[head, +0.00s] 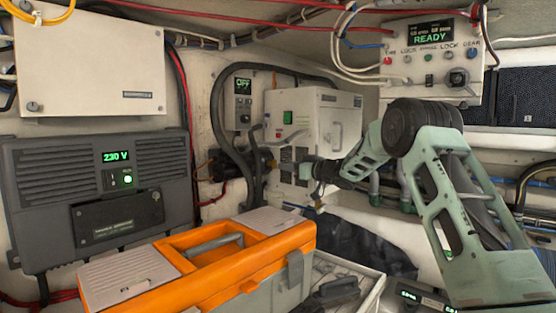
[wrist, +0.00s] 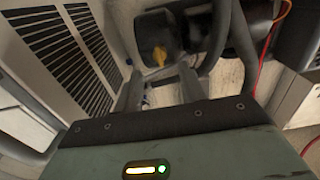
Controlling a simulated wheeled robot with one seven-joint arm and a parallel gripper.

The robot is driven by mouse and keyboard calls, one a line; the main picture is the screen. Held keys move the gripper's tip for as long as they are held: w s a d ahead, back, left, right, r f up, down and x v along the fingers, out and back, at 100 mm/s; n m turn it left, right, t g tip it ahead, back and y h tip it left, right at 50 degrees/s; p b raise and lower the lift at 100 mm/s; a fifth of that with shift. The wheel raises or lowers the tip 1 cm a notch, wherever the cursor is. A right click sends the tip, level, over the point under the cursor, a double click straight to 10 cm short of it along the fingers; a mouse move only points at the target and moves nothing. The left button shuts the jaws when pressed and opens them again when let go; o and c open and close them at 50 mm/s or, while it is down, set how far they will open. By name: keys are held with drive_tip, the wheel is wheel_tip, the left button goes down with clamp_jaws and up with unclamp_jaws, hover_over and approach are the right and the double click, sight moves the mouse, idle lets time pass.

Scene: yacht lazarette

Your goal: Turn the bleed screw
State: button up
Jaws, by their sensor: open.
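A small yellow piece (wrist: 160,56), which looks like the bleed screw, sits on the face of a dark block (wrist: 153,28) in the wrist view. My gripper (wrist: 161,74) is open, with its two grey fingers pointing at the block. The yellow piece shows between and just beyond the fingertips, and nothing is held. I cannot tell whether a finger touches the block. In the head view my gripper (head: 277,163) reaches left in front of the white vented cabinet, close to the dark fitting. The screw is too small to make out clearly there.
The white cabinet (head: 325,125) stands right behind my gripper, its vents (wrist: 65,45) at left in the wrist view. Thick dark hoses (head: 220,115) loop beside the fitting. An orange toolbox (head: 245,280) stands below. A control panel (head: 430,65) reads READY.

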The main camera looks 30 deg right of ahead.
sight(276, 164)
drive_tip(key=shift+p+x, duration=0.9)
drive_tip(key=shift+x, duration=1.8)
clamp_jaws()
